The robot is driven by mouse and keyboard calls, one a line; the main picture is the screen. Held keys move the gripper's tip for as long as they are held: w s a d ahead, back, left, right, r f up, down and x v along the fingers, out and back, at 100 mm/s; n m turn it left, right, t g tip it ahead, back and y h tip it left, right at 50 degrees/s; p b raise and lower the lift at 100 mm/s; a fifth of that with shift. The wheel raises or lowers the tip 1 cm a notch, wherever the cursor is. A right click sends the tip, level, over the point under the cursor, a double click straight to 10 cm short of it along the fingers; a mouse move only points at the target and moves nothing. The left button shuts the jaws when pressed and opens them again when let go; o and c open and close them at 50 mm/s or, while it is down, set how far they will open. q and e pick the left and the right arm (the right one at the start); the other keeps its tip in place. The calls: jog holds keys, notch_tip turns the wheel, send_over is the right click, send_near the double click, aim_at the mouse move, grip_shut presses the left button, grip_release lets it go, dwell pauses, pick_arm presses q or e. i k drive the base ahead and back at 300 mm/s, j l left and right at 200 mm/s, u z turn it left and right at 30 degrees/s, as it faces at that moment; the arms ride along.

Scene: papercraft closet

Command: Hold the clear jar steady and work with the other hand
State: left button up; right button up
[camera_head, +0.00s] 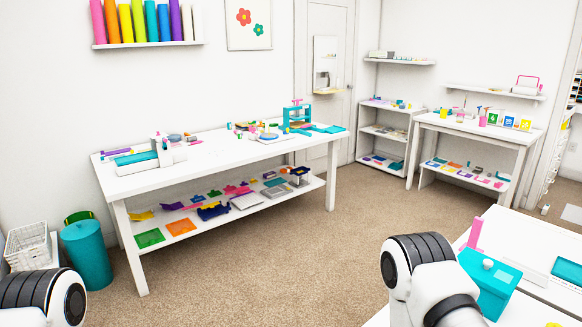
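I cannot make out a clear jar anywhere in the head view; the small items on the tables are too small to tell apart. Parts of my two arms show at the bottom edge, one at the lower left and one right of the middle. Neither gripper shows in the picture, so I cannot see whether either is open or holds anything.
A long white table (228,152) with craft tools and a lower shelf stands along the back wall. A smaller white table (468,128) is at the far right. Teal bin (88,255) at left. Carpet (265,265) is clear.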

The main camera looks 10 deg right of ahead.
aim_at(460, 119)
jog(key=i+j+u, duration=0.25)
jog(key=i, duration=0.2)
jog(key=i+j+u, duration=0.25)
jog(key=i, duration=0.2)
jog(key=i+j+u, duration=0.1)
jog(key=i+u, duration=0.15)
jog(key=i, duration=0.2)
jog(key=i+l+z, duration=0.1)
jog(key=i+z, duration=0.85)
jog(key=i+j+z, duration=0.2)
jog(key=z, duration=0.25)
jog(key=i+l+z, duration=0.25)
jog(key=i+z, duration=0.65)
jog(key=i, duration=0.15)
jog(key=i+j+z, duration=0.1)
jog(key=i+z, duration=0.35)
jog(key=i+l, duration=0.1)
jog(key=i, duration=3.1)
